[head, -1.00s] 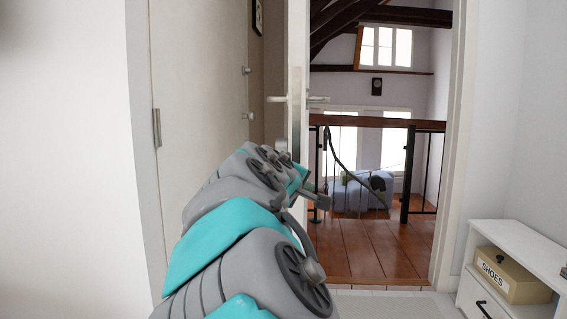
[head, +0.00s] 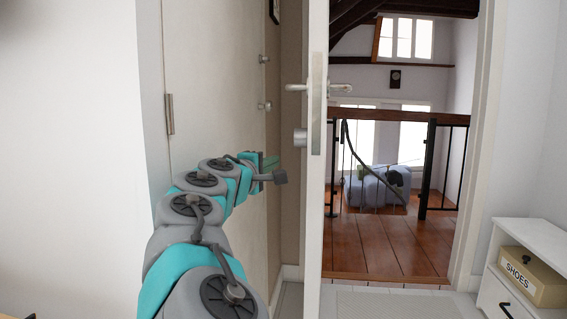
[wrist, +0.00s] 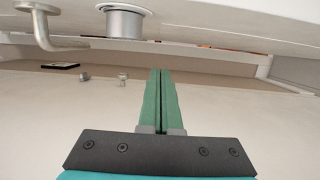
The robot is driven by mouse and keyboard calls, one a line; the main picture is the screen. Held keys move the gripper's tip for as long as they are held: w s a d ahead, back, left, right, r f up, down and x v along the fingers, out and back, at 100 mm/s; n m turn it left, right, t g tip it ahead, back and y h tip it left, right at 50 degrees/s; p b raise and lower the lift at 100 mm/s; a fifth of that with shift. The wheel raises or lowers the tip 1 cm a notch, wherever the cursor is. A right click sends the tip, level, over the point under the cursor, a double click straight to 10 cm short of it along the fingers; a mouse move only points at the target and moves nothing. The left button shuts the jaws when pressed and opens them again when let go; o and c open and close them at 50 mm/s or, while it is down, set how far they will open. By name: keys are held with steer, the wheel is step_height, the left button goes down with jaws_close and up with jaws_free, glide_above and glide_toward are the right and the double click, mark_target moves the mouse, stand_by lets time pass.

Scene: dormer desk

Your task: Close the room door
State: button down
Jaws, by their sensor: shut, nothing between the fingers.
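The white room door (head: 315,200) stands open and is seen nearly edge-on in the head view, with a lever handle (head: 300,87) and a lock cylinder (head: 300,136) on its left face. The handle (wrist: 45,28) and cylinder (wrist: 124,21) also show at the top of the wrist view. My gripper (head: 270,162) is left of the door edge and lower than the handle in the head view. Its green fingers (wrist: 160,72) are pressed together and empty in the wrist view. I cannot tell whether it touches the door.
A pale panel with a hinge (head: 169,113) and knobs (head: 265,105) stands close on the left of my arm. The doorway opens onto a wooden floor (head: 385,245) and a railing (head: 400,117). A white cabinet (head: 535,240) with a shoes box (head: 530,277) stands at the right.

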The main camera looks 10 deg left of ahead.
steer(key=w+d, duration=0.6)
steer(key=w, duration=0.2)
steer(key=shift+d+b, duration=0.3)
steer(key=shift+b, duration=0.05)
stand_by(0.4)
steer(key=shift+w+d, duration=0.1)
